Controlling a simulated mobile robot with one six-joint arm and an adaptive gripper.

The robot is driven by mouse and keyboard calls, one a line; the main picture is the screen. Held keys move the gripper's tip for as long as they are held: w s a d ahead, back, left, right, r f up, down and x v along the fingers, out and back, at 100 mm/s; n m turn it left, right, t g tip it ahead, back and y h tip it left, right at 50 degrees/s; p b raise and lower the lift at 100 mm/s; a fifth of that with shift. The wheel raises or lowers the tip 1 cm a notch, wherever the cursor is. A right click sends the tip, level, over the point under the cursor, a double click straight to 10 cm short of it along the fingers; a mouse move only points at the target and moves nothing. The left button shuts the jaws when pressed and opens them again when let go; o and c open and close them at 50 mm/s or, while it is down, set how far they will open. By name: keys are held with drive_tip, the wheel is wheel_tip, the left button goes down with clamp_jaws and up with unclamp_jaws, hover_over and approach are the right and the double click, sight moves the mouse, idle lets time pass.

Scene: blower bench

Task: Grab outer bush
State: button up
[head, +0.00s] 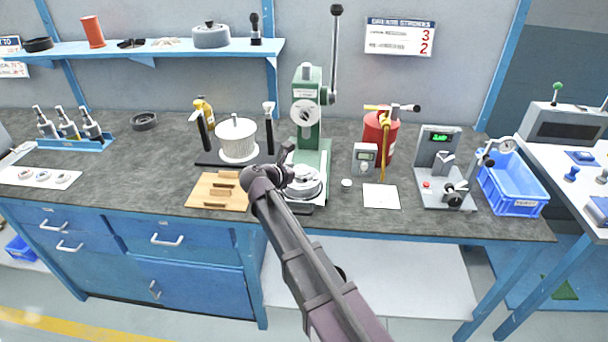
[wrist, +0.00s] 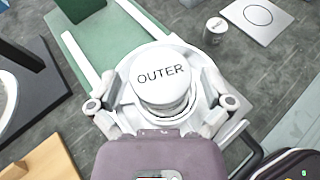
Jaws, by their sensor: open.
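The outer bush (wrist: 162,90) is a round white piece with OUTER printed on its top. In the wrist view it sits on a round white seat (wrist: 150,55) on the base of the green press (head: 306,130). My gripper (wrist: 157,100) is open, with one finger on the left and one on the right of the bush. I cannot tell whether the fingers touch it. In the head view my gripper (head: 284,168) is at the front left of the press base, and the bush is hard to make out there.
A wooden block (head: 218,190) lies left of the press, with a black stand holding a white drum (head: 238,140) behind it. To the right are a small white cylinder (head: 346,183), a white sheet (head: 381,197) and a grey meter (head: 364,157).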

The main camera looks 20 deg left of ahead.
drive_tip(key=c, duration=1.3)
drive_tip(key=shift+r, duration=0.2)
wheel_tip(320, 180, up, 2)
drive_tip(key=p, duration=0.2)
drive_tip(key=shift+r+p, duration=0.15)
drive_tip(key=shift+p, duration=0.25)
drive_tip(key=shift+s+d+r+p, duration=0.4)
drive_tip(key=shift+s+d, duration=0.2)
drive_tip(key=shift+s, duration=2)
drive_tip(key=shift+s+d+r+p, duration=0.35)
drive_tip(key=shift+s+d, duration=0.3)
drive_tip(key=shift+s, duration=1.95)
drive_tip(key=shift+s+d+r+p, duration=0.4)
drive_tip(key=shift+s+d, duration=0.2)
drive_tip(key=shift+s, duration=2)
